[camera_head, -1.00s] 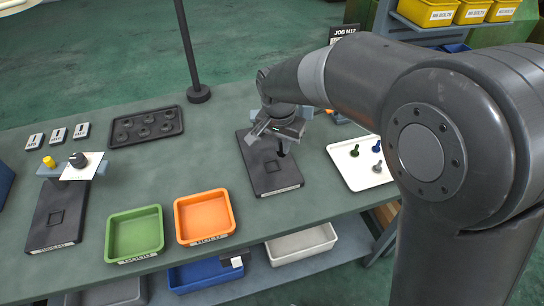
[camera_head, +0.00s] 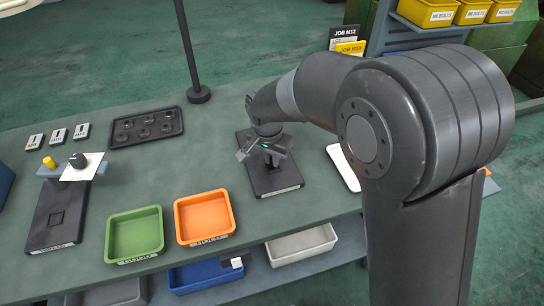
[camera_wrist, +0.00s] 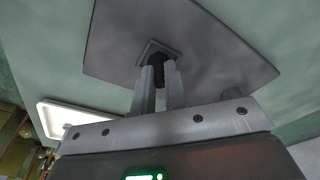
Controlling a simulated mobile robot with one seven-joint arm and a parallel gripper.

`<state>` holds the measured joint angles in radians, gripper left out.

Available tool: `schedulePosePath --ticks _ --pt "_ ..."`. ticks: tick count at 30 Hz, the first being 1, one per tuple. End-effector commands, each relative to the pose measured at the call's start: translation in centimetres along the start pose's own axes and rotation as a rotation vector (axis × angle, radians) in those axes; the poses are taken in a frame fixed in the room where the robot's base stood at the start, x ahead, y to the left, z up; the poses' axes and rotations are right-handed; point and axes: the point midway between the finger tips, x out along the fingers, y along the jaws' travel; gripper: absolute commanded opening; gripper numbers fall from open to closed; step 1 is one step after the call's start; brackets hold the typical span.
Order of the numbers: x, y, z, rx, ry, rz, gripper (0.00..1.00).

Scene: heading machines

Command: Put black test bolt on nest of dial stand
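My gripper (camera_wrist: 160,88) is shut on the black test bolt (camera_wrist: 158,74), whose dark shaft shows between the two fingers in the wrist view. The bolt's end is at the small raised square nest (camera_wrist: 174,48) on a dark plate (camera_wrist: 215,60); I cannot tell whether it is seated. In the head view my gripper (camera_head: 263,152) is low over the right dark plate (camera_head: 278,184), hiding the nest and bolt. The plate's label is too small to read, and any dial on it is hidden by my arm.
A white tray (camera_head: 343,167) lies right of the plate, mostly behind my arm. Orange (camera_head: 205,217) and green (camera_head: 135,234) trays sit to the left. Another dark plate (camera_head: 52,222) with a square nest, a black knob and a yellow knob stands at far left.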

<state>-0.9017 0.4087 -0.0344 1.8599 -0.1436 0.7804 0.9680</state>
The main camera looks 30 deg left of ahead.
Motion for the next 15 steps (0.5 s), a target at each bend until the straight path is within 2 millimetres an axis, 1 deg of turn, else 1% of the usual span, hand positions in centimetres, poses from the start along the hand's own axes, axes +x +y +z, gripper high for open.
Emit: schedulePosePath --ticks 1,6,7,15 --pt "0.01 0.02 0.01 0.000 0.000 0.001 0.17" --pt "0.01 0.03 0.01 0.000 -0.001 0.001 0.30" --pt "0.00 0.03 0.01 0.000 -0.001 0.001 0.32" --pt "-0.25 0.02 -0.03 0.000 0.000 0.000 0.32"
